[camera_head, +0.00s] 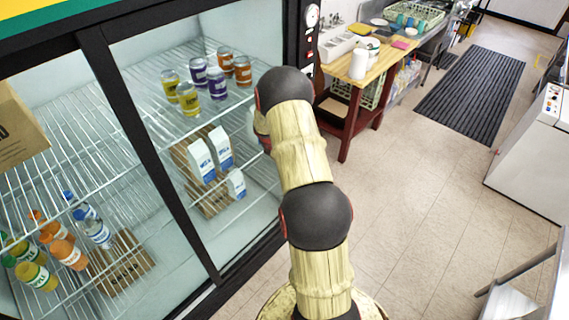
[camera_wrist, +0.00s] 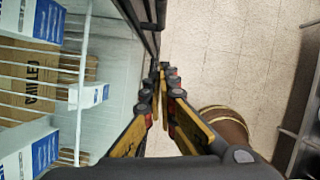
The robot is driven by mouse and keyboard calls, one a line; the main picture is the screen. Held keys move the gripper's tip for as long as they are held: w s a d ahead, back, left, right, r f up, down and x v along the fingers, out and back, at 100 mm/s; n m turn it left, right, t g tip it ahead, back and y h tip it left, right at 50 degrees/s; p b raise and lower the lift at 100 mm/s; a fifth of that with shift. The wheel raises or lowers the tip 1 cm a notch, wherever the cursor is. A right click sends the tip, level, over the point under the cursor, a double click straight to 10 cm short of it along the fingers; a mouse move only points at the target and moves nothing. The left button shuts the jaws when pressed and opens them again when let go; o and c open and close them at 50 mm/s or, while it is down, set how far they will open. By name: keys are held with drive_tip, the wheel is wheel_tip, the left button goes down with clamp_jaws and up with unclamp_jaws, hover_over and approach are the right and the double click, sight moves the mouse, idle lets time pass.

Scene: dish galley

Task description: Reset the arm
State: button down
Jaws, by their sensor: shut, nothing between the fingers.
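My gripper (camera_wrist: 163,72) is shut and empty in the wrist view, its two fingers meeting at the tips. It points along the edge of the cooler's glass door, with the cooler on the left and the tiled floor on the right. In the head view my arm (camera_head: 316,215) rises through the middle and bends toward the cooler. The gripper itself is hidden there behind the arm's upper joint.
A wooden-topped table (camera_head: 378,62) stands beyond. A dark floor mat (camera_head: 472,95) and open tiled floor (camera_head: 415,200) lie right.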

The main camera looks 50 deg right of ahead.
drive_tip(key=shift+v, duration=1.15)
drive_tip(key=shift+s, duration=0.1)
